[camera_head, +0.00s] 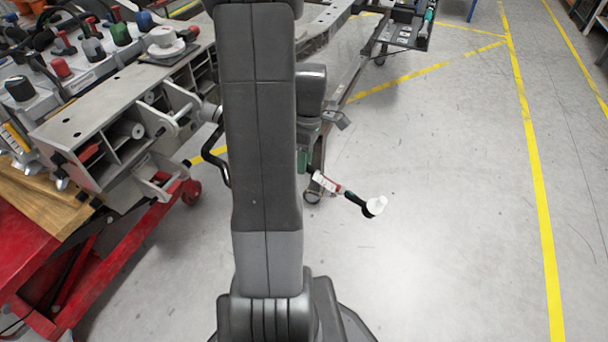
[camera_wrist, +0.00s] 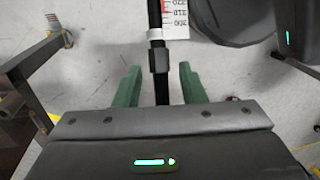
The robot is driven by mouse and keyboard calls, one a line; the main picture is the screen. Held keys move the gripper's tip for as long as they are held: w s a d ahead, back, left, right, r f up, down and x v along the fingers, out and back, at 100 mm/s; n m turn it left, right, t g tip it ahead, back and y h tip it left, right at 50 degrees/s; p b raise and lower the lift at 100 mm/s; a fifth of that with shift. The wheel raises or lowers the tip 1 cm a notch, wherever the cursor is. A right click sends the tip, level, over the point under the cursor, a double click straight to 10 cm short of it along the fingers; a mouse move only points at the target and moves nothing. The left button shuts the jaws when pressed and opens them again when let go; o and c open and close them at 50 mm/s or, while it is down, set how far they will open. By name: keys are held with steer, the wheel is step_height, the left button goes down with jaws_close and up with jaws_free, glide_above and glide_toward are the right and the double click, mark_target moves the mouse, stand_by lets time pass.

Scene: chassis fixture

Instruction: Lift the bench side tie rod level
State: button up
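In the wrist view the black rod (camera_wrist: 161,70) runs down from the top edge between the two green fingers of my gripper (camera_wrist: 159,85). Floor shows between the rod and each finger, so the gripper is open and not pressed on it. The scale label (camera_wrist: 176,18) also shows there.
A grey chassis frame (camera_head: 100,112) stands on a red trolley (camera_head: 62,275) at the left, with a cluttered bench behind it. A black curved bar (camera_head: 216,158) hangs left of my arm. The floor (camera_head: 450,150) at the right is clear, with yellow lines.

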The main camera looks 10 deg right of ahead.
steer(key=f, duration=0.2)
steer(key=f+b, duration=0.1)
steer(key=f, duration=0.1)
steer(key=shift+s+a, duration=0.2)
steer(key=shift+s, duration=0.15)
jaws_close()
